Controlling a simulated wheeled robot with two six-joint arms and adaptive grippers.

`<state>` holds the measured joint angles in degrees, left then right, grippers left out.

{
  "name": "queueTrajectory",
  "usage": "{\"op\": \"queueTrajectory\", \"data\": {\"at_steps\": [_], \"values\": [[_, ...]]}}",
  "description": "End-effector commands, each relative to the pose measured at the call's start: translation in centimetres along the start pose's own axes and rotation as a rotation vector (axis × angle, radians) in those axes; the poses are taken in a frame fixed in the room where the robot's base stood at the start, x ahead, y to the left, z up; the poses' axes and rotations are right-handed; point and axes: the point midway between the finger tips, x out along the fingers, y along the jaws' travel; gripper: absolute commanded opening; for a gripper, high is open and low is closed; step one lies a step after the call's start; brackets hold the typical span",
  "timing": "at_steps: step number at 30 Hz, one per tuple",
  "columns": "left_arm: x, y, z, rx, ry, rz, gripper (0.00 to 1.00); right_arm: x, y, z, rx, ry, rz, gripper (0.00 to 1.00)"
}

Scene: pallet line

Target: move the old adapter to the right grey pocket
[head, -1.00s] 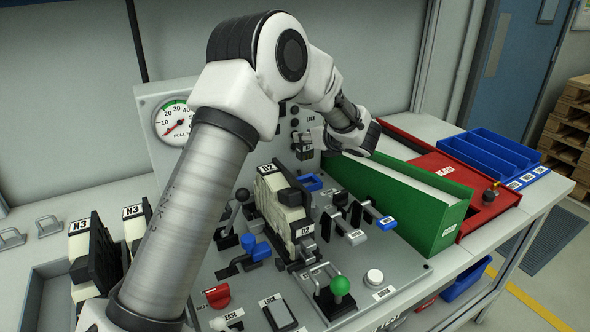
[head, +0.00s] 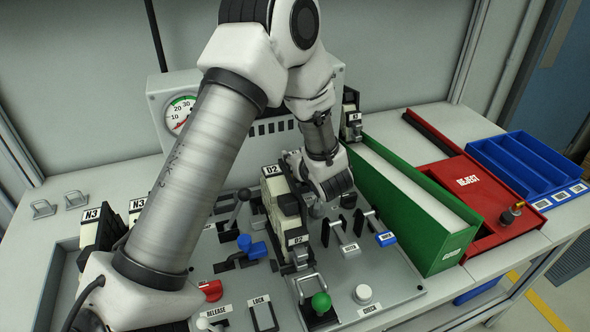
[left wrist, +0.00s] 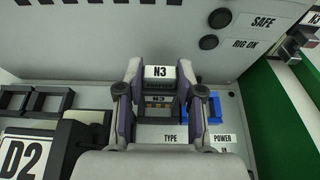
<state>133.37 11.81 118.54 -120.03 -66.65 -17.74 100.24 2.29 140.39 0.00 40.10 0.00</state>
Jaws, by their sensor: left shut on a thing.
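The adapter labelled N3 (left wrist: 158,72) stands upright between my left fingers in the left wrist view. My left gripper (left wrist: 158,80) is shut on its sides. Below it are a second N3 mark and the TYPE label on the grey rig. Whether it still touches its seat I cannot tell. In the head view my left gripper (head: 312,204) is mostly hidden under my own wrist, between the D2 block (head: 280,200) and the green bin, and the adapter is hidden. No grey pocket can be picked out with certainty. My right gripper is not in view.
A green bin (head: 440,254) stands close right of my wrist, with a red REJECT tray (head: 440,175) and a blue divided tray (head: 520,160) beyond. Levers, including a green-knobbed one (head: 321,302), rise nearby. Blocks labelled N3 (head: 98,232) stand at the left.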

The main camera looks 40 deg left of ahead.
Motion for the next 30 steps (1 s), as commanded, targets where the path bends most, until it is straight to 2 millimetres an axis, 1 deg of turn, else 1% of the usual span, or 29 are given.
{"op": "queueTrajectory", "data": {"at_steps": [6, 9, 16, 19, 20, 21, 22, 30], "values": [[1.4, 0.0, -3.4, 0.003, 0.001, 0.000, 0.00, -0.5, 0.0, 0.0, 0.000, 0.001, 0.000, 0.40], [1.9, 0.0, -4.5, 0.000, -0.001, 0.000, 0.00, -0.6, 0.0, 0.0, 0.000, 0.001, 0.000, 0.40], [1.9, -0.1, -4.6, -0.003, -0.002, 0.000, 0.00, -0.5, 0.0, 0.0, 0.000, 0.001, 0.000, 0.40], [2.1, -0.1, -5.0, -0.002, -0.002, 0.000, 0.00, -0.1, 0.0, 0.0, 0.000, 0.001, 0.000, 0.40], [2.1, -0.1, -5.0, -0.002, -0.001, 0.000, 0.40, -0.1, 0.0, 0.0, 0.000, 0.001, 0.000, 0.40], [2.0, -0.1, -4.9, -0.002, -0.001, 0.000, 0.54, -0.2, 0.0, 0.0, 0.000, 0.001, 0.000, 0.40], [2.0, -0.1, -4.9, -0.002, -0.001, 0.000, 0.62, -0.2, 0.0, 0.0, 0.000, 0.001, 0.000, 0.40], [2.0, -0.1, -4.8, -0.002, -0.001, 0.000, 0.62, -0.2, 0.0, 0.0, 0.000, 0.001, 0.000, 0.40]]}}
